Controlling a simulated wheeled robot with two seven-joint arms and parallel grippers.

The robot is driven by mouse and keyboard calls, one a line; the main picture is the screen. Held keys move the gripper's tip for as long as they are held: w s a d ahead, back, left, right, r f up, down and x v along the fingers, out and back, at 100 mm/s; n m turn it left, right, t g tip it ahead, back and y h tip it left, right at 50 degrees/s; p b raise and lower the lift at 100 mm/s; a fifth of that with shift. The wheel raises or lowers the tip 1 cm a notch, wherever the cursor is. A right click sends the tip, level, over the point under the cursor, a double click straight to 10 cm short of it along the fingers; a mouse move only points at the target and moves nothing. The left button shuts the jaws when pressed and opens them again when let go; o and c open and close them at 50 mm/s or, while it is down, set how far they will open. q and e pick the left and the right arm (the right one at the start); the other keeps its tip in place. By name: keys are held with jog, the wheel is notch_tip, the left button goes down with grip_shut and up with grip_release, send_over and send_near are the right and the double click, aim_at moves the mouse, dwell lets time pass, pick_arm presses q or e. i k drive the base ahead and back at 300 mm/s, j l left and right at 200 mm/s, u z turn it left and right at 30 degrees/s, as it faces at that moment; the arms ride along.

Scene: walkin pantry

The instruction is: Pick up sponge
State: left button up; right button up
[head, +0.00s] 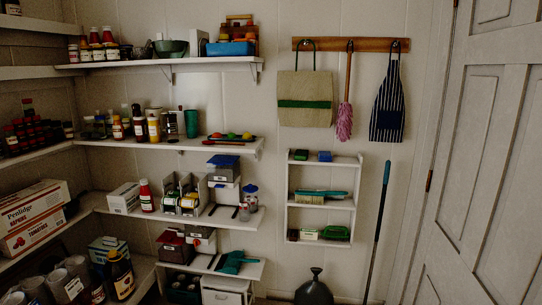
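A small white wall shelf (290,205) hangs right of centre. On its top level are a small green block (300,155) and a small blue block (324,156), which look like sponges, though they are too small to tell for sure. The bottom level holds a pale and green item (308,234) and a green brush-like item (336,233); either could be a sponge or a brush. Green-handled brushes (320,195) lie on the middle level. Neither of my grippers shows in the head view.
White shelves (160,65) with jars, bottles and boxes line the left and back walls. A wooden rail (350,45) carries a bag, a pink duster and a striped apron. A long blue-handled pole (380,225) leans right of the wall shelf. A white door (480,170) fills the right side.

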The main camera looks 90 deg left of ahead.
aim_at(300, 154)
jog(key=u, duration=2.55)
jog(key=i+l+z, duration=0.15)
jog(key=i, duration=0.55)
jog(key=i+l+z, duration=0.1)
jog(key=i, duration=0.6)
jog(key=l, duration=0.1)
